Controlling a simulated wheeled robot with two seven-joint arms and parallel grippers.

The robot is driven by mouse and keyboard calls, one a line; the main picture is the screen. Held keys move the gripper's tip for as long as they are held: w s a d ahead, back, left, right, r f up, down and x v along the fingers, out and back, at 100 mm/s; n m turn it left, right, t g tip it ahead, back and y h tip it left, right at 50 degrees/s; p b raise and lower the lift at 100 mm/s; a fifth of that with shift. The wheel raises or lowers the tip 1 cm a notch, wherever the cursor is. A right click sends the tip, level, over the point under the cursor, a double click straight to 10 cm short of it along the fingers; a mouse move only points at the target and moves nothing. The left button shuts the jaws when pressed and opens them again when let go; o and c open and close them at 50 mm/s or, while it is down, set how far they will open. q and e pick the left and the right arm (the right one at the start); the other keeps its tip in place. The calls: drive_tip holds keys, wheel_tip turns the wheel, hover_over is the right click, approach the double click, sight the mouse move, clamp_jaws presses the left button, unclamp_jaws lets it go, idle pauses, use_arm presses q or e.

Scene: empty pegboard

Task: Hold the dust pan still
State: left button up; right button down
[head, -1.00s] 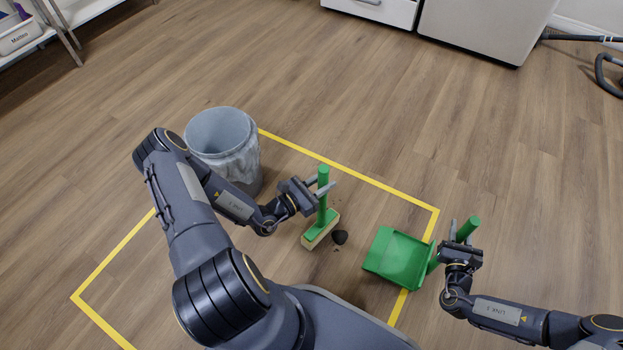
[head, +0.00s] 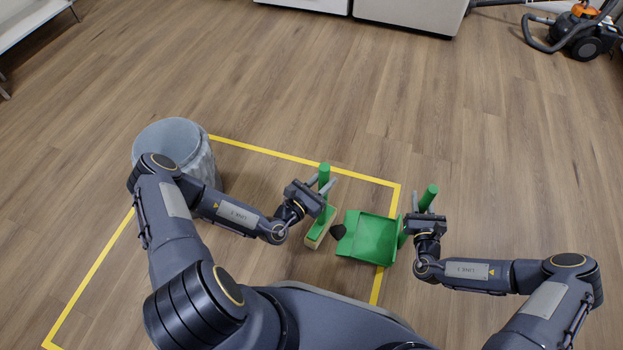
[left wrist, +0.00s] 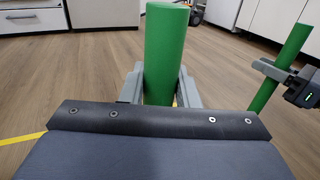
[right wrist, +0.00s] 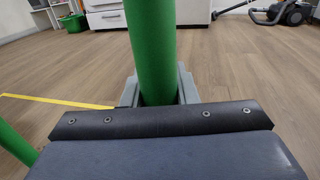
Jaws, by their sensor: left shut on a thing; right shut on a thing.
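The green dust pan (head: 372,238) rests on the floor, its open edge facing left. My right gripper (head: 426,214) is shut on its upright green handle (right wrist: 152,50), at the pan's right side. My left gripper (head: 322,192) is shut on the green handle (left wrist: 166,50) of a brush (head: 318,230), whose pale bristle block stands on the floor left of the pan. A dark lump of dirt (head: 337,232) lies between the brush and the pan's open edge, close to both. In the left wrist view the pan handle (left wrist: 280,68) shows at the right.
A grey bin (head: 180,143) stands at the left inside the yellow floor outline (head: 300,159). A vacuum cleaner (head: 580,35) stands at the far right and cabinets at the back.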

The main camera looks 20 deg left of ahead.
use_arm(q)
drive_tip(key=d, duration=0.2)
drive_tip(key=w+d, duration=0.1)
drive_tip(key=d, duration=0.2)
drive_tip(key=w+d, duration=0.1)
drive_tip(key=d, duration=0.2)
drive_tip(key=shift+r, duration=0.15)
clamp_jaws()
wheel_tip(320, 180, up, 7)
drive_tip(key=a, duration=0.1)
drive_tip(key=shift+s+a+f, duration=0.2)
drive_tip(key=shift+a, duration=0.15)
